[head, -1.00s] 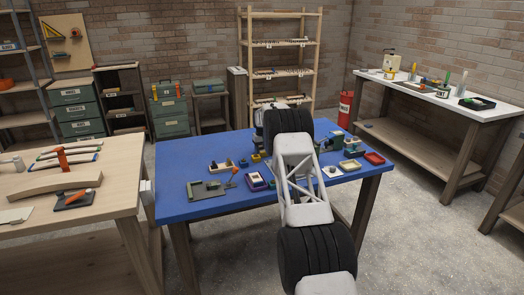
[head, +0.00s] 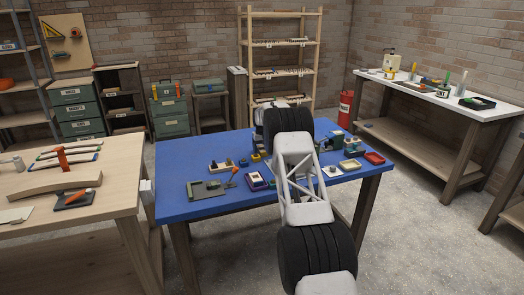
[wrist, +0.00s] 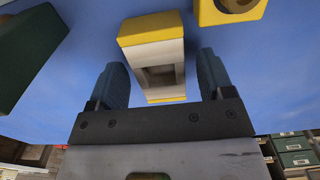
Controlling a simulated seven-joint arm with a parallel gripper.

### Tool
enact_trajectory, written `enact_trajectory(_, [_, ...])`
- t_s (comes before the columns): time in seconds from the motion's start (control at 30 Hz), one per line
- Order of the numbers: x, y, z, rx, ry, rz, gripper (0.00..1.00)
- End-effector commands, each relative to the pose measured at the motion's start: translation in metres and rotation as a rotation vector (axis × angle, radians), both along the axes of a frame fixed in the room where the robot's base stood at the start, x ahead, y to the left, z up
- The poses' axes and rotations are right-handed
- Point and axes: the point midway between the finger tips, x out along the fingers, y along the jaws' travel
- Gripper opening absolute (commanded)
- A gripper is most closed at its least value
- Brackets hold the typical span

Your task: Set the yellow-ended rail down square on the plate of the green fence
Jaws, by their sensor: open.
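In the wrist view my gripper (wrist: 160,62) is open, with its two blue fingers on either side of a cream block with yellow ends (wrist: 172,50), which looks like the yellow-ended rail. A gap shows on both sides, and a grey recess faces me. In the head view my arm hides the gripper and this rail. A dark green block (wrist: 30,55) stands at the left of the wrist view; I cannot tell if it belongs to the green fence. In the head view a dark green piece (head: 333,141) stands right of my arm, and a grey-green plate (head: 205,189) lies at the table's left.

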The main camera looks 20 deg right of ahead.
Motion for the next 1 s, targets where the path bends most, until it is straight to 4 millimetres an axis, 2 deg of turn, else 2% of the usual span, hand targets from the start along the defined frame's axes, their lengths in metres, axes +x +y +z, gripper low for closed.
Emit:
enact_trajectory(0.27, [0.0,0.0,0.035,0.0,-0.002,0.0,0.74])
enact_trajectory(0.6, [0.0,0.0,0.089,-0.001,-0.002,0.0,0.74])
enact_trajectory(0.8, [0.0,0.0,0.107,0.0,-0.001,0.0,0.74])
enact_trajectory(1.0, [0.0,0.0,0.114,0.0,0.0,0.0,0.74])
